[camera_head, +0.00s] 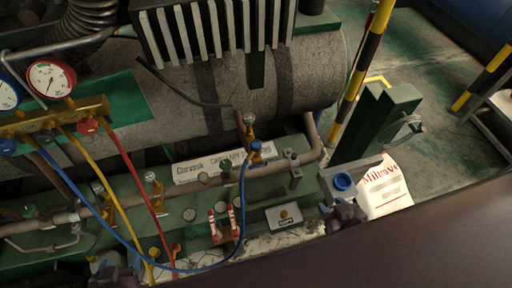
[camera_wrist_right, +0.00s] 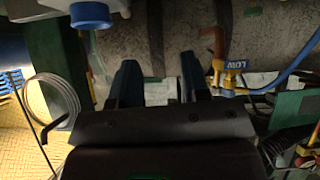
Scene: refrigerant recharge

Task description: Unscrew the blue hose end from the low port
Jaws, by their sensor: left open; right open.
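The blue hose (camera_head: 205,269) hangs from the gauge manifold (camera_head: 55,118) in a low loop and rises to the low port (camera_head: 254,146) with its blue and brass hose end. In the right wrist view the blue hose end and port, with a LOW label (camera_wrist_right: 235,66), lie to the right of my right gripper (camera_wrist_right: 160,82). That gripper is open, its dark fingers apart and nothing held between them. In the head view its outline is hard to make out.
Red (camera_head: 140,190) and yellow (camera_head: 104,188) hoses hang left of the port. A grey block with a blue round cap (camera_head: 342,182) stands right of it, near a green post (camera_head: 375,130) and a white bag (camera_head: 386,190). Pipes and valves crowd the green base.

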